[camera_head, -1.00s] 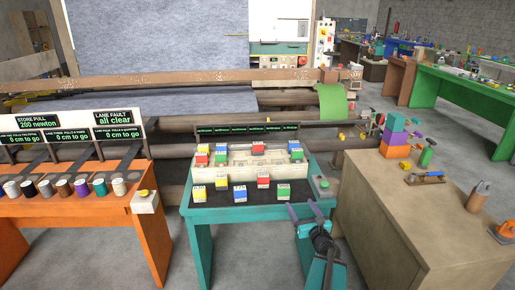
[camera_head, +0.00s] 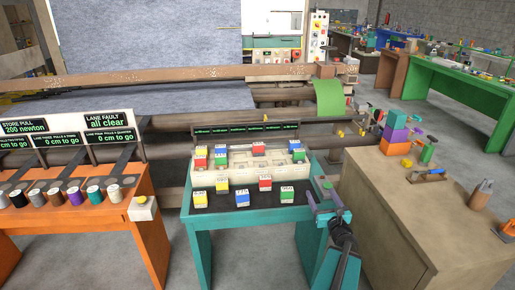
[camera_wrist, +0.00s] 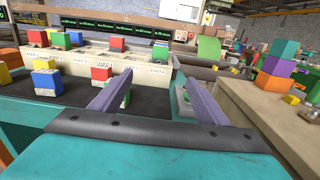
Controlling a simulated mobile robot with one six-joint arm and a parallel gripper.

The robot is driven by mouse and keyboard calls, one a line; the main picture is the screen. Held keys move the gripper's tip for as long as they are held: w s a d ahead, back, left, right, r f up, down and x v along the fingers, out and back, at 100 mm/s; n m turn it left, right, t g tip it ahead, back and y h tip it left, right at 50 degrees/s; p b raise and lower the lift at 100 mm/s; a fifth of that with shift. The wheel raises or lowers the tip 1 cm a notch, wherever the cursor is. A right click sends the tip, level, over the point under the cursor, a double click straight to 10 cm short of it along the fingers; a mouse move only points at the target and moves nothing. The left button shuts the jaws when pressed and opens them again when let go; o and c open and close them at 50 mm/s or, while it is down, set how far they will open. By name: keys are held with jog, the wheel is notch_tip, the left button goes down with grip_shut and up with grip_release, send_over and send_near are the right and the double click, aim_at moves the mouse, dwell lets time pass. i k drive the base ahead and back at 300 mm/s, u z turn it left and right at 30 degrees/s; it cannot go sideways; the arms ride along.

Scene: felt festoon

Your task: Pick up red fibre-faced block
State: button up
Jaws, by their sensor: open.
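A red block (camera_head: 265,182) stands on the dark top of the teal table (camera_head: 205,216), in front of a cream rack (camera_head: 240,171). It also shows in the wrist view (camera_wrist: 101,75), left of my fingers. Two more red blocks sit in the rack, one at the back middle (camera_head: 259,147) and one at the left (camera_head: 200,153). Which one has the fibre face I cannot tell. My gripper (camera_head: 325,203) is open and empty at the table's right edge. In the wrist view its two purple fingers (camera_wrist: 153,80) are wide apart, with no block held between them.
Yellow blocks (camera_head: 200,198), a blue block (camera_head: 242,198) and a green block (camera_head: 286,197) stand near the red one. The green one is partly hidden behind my left finger in the wrist view. A brown bench (camera_head: 400,215) stands close on the right.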

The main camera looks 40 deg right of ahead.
aim_at(259, 147)
jog(key=i, duration=1.2)
jog(key=u, duration=0.05)
